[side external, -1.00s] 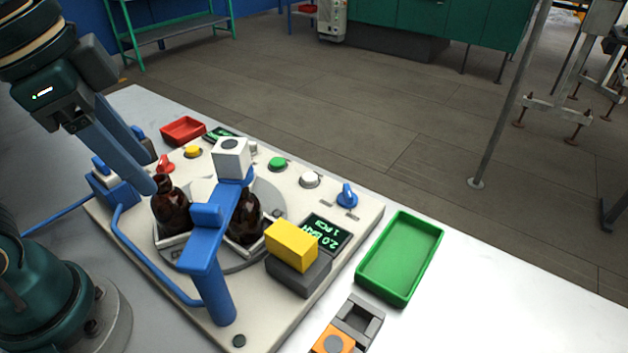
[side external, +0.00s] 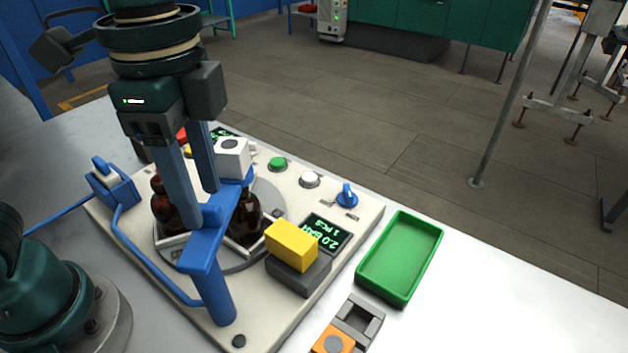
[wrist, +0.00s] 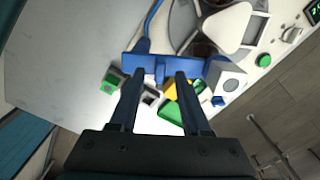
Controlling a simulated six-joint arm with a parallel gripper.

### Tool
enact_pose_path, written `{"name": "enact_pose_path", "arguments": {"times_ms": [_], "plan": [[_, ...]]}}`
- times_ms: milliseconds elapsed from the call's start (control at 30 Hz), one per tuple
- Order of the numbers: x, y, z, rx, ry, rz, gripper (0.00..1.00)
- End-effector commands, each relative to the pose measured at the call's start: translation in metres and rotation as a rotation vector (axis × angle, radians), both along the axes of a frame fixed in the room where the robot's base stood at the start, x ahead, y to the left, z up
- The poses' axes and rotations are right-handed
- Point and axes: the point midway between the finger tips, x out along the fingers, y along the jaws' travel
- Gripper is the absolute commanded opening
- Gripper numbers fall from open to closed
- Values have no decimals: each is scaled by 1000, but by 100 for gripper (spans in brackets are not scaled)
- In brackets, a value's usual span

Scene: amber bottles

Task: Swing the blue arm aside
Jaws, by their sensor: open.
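The blue arm (side external: 208,250) runs from a blue post at the front of the cream panel to a white block (side external: 233,158) at its far end, over a turntable (side external: 272,196). My gripper (side external: 198,208) points down at the arm's middle, fingers apart. In the wrist view, the blue arm (wrist: 141,64) lies across the fingertips, and its raised tab (wrist: 160,69) shows between the open fingers (wrist: 158,76). Whether a finger touches the tab I cannot tell. Brown bottles (side external: 245,222) stand on the turntable under the arm, partly hidden.
A yellow block (side external: 291,245) on a dark base stands right of the arm, beside a lit display (side external: 325,233). A green tray (side external: 400,258) lies further right. A blue rail (side external: 150,262) bends along the panel's left. Buttons and a blue knob (side external: 347,195) line the back.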

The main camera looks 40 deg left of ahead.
Motion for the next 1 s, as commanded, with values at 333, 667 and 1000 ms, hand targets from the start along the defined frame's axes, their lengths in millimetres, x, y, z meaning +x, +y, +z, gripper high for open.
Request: {"name": "enact_pose_path", "arguments": {"times_ms": [333, 667, 1000], "plan": [[0, 0, -16, -1, -1, 1, 48], [0, 0, -15, 0, -1, 1, 0], [0, 0, -15, -1, -1, 1, 0]]}}
